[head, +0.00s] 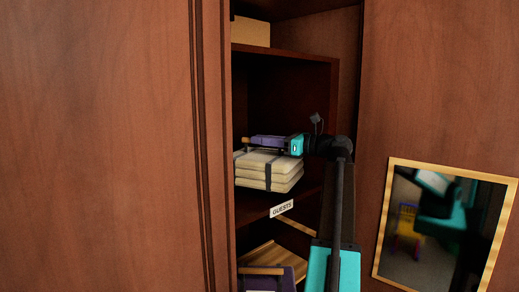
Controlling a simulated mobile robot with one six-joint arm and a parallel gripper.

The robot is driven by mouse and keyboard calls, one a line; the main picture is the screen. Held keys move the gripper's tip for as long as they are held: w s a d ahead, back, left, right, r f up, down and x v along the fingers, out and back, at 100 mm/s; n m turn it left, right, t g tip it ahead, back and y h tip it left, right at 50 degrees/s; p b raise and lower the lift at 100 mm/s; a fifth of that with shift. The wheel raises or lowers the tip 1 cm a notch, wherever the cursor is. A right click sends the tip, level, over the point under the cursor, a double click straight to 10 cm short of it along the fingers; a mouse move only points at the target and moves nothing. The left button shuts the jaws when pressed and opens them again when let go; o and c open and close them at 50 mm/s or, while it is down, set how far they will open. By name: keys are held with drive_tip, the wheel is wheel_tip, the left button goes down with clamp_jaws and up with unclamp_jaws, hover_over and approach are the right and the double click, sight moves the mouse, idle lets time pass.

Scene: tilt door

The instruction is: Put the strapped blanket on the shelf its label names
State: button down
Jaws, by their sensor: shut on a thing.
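The strapped blanket (265,169) is a folded cream stack with dark straps, inside the open cupboard. It is at the level of the shelf (260,206) whose front edge carries a tag reading "GUESTS" (281,209). My gripper (246,146) reaches in from the right over the blanket's top and is shut on it, near its left end. I cannot tell whether the blanket rests on the shelf or hangs just above it. The blanket's own label is not visible from here.
A large wooden door panel (100,150) fills the left. A framed mirror (445,225) hangs on the right panel. A tan box (251,31) sits on top. Below are a slanted wooden board (268,256) and a purple item (275,281). The opening is narrow.

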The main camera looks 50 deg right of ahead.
sight(259, 154)
drive_tip(key=shift+w+r, duration=0.1)
idle(0.3)
drive_tip(key=shift+w, duration=0.65)
drive_tip(key=shift+f+p, duration=0.85)
drive_tip(key=shift+f, duration=0.95)
drive_tip(key=c, duration=1.7)
unclamp_jaws()
drive_tip(key=shift+f, duration=0.1)
drive_tip(key=shift+s, duration=0.1)
drive_tip(key=b+v, duration=0.2)
drive_tip(key=v, duration=0.8)
drive_tip(key=shift+s+b, duration=0.15)
drive_tip(key=shift+b, duration=0.2)
drive_tip(key=shift+v, duration=0.8)
